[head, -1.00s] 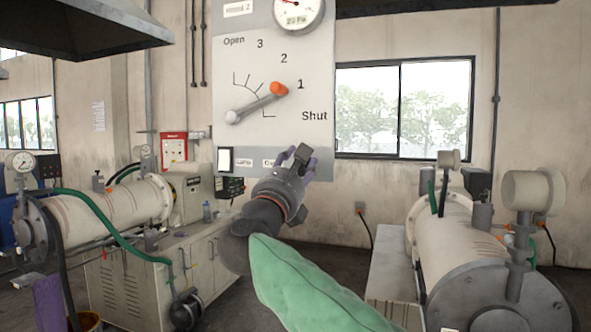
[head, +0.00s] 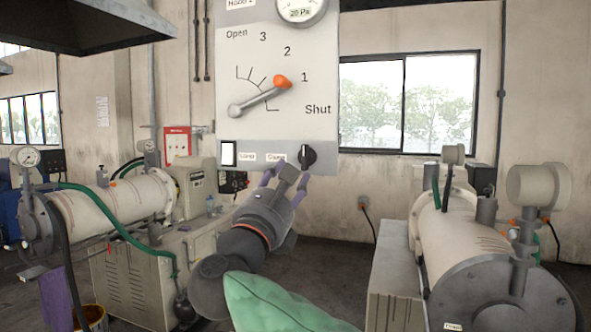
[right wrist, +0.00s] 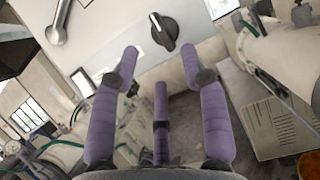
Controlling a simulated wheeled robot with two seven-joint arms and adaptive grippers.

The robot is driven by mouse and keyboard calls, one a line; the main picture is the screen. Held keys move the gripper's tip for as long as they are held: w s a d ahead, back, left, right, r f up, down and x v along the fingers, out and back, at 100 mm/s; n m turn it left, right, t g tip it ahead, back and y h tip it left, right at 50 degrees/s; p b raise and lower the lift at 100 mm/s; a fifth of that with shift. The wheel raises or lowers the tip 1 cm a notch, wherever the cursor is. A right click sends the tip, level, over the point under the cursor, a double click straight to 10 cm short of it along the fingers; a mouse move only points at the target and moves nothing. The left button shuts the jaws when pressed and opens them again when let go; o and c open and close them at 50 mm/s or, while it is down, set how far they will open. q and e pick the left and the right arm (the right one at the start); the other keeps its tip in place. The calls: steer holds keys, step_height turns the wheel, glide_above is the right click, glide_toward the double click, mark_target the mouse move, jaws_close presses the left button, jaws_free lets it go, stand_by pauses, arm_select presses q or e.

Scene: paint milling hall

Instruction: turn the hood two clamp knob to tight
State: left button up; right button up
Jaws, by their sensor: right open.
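The black clamp knob (head: 308,157) is at the lower right of the grey hood two panel (head: 290,128), beside a label that seems to read "Clamp". In the right wrist view the knob (right wrist: 165,30) shows a ridged grip with a pale mark, beyond the fingers. My right gripper (head: 287,182) is open just below and left of the knob in the head view. Its purple fingers (right wrist: 160,75) are spread and empty, apart from the knob. My left gripper is not in view.
Above the knob, a damper lever (head: 262,98) with an orange end points near 1, below a gauge (head: 300,8). A lamp switch (head: 228,153) is at the panel's lower left. Mills stand left (head: 120,205) and right (head: 470,235). A dark hood (head: 95,28) overhangs upper left.

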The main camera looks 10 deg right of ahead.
steer(key=shift+v, duration=2.3)
